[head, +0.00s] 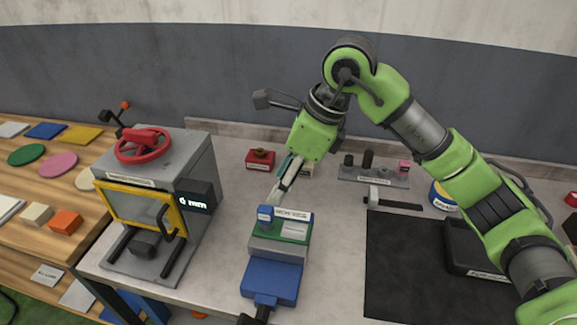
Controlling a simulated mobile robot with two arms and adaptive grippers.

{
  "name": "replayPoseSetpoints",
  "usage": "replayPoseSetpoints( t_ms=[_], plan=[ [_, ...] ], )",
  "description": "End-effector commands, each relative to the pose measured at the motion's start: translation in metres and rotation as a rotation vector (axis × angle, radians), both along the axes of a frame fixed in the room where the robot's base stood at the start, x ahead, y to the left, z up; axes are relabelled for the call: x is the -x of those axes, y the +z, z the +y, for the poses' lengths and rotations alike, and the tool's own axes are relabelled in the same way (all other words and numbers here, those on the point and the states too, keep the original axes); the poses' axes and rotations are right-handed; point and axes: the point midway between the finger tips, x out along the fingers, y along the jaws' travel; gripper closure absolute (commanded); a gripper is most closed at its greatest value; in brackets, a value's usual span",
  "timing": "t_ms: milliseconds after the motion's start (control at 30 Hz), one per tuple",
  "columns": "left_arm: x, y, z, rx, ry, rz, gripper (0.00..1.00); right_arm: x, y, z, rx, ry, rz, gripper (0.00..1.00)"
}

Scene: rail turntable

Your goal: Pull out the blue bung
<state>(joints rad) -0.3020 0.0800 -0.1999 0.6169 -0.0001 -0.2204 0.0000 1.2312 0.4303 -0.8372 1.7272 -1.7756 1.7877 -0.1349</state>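A small blue piece (264,212), which looks like the bung, stands at the left end of a green block (296,231) with a white label. The block sits on a grey and blue vise-like holder (270,279) on the light bench. My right gripper (277,194) points down and left just above and behind the blue piece. It appears apart from it, and its fingers are seen edge-on, so I cannot tell whether they are open. It partly hides a small teal item behind. My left gripper is not in view.
A grey press-like machine (165,157) with a red handwheel (142,145) and yellow-framed door stands left. A black mat (405,265) lies right. Behind are a red box (260,159) and a grey rack (373,175). A wooden table (52,157) at far left holds coloured pieces.

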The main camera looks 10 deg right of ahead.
Motion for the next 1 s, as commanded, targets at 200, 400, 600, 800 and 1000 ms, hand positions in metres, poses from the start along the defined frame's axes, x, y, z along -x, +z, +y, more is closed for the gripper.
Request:
replayPoseSetpoints(
  t_ms=[200,400,600,800,1000],
  plan=[
    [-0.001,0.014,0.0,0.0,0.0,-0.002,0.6,-0.004,-0.04,0.017,-0.001,0.001,0.006,0.57],
    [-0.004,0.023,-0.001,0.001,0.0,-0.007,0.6,-0.008,-0.072,0.029,0.0,0.001,0.004,0.57],
    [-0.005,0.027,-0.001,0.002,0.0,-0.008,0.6,-0.011,-0.09,0.036,-0.002,0.0,0.002,0.57],
    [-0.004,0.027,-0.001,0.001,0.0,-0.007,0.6,-0.012,-0.095,0.038,0.0,0.0,0.0,0.57],
    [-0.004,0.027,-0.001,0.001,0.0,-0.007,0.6,-0.012,-0.095,0.038,-0.001,0.0,0.0,0.67]
  ],
)
